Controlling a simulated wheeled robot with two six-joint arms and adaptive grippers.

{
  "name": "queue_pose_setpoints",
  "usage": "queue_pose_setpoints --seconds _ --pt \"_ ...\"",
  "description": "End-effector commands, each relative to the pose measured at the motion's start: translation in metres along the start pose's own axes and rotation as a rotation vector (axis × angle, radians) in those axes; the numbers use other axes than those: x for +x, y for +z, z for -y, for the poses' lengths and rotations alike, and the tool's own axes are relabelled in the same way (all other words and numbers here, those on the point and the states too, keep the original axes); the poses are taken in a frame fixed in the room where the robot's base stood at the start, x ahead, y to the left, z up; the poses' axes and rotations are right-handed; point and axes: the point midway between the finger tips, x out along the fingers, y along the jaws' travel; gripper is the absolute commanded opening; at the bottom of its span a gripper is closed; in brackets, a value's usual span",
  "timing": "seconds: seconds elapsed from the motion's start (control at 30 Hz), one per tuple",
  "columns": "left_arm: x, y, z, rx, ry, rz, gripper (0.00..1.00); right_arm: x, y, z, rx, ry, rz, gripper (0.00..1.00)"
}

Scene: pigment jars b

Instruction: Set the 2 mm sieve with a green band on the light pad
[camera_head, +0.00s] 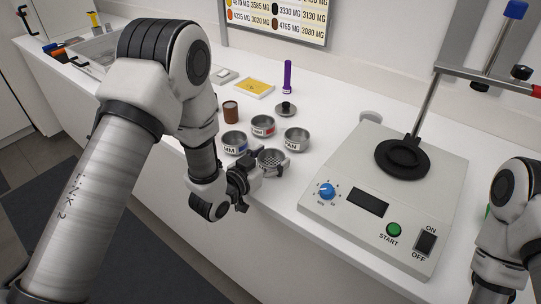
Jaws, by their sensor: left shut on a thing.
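My left gripper (258,166) is at the front edge of the counter, shut on a grey round sieve (273,157) with a perforated mesh. The gripper covers part of its side, and I cannot make out a green band on it. Behind it stand a grey sieve with a blue mark (235,140), one with a red band (262,126) and a grey pan (297,139). A pale round piece (370,116), partly hidden behind the machine, may be the light pad; I cannot tell. My right arm shows at the right edge, its gripper out of view.
A white machine (378,160) with a black round plate (402,158) and a stand fills the right of the counter. A brown jar (231,112), dark lid (286,109), purple tube (288,77) and yellow-topped item (253,88) stand behind. A sink (97,50) is far left.

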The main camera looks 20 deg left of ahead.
Motion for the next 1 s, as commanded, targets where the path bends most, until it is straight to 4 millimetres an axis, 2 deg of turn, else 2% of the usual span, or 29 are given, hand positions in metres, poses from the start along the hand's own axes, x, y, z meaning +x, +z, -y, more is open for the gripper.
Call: queue_pose_setpoints --seconds 0.2,0.23,0.3,0.67,0.77,1.0 --pt "0.000 0.004 0.000 0.000 0.000 0.001 0.36 0.004 0.000 0.000 0.000 0.000 0.000 0.40" --pt "0.000 0.003 0.000 0.000 0.000 0.001 0.81 0.003 0.000 0.000 0.000 0.000 0.001 0.40" --pt "0.000 0.003 0.000 0.000 0.000 0.001 0.99 0.003 0.000 0.000 0.000 0.000 0.001 0.40" --pt "0.000 0.005 0.000 0.000 0.000 0.001 0.99 0.003 0.000 0.000 0.000 0.000 0.000 0.40" --pt "-0.011 0.006 0.001 -0.002 -0.002 0.001 0.99 0.007 0.000 0.000 0.000 0.000 0.000 0.40" --pt "-0.060 0.012 -0.003 -0.004 -0.002 0.002 0.99 0.024 0.000 0.000 0.000 0.000 0.001 0.40"
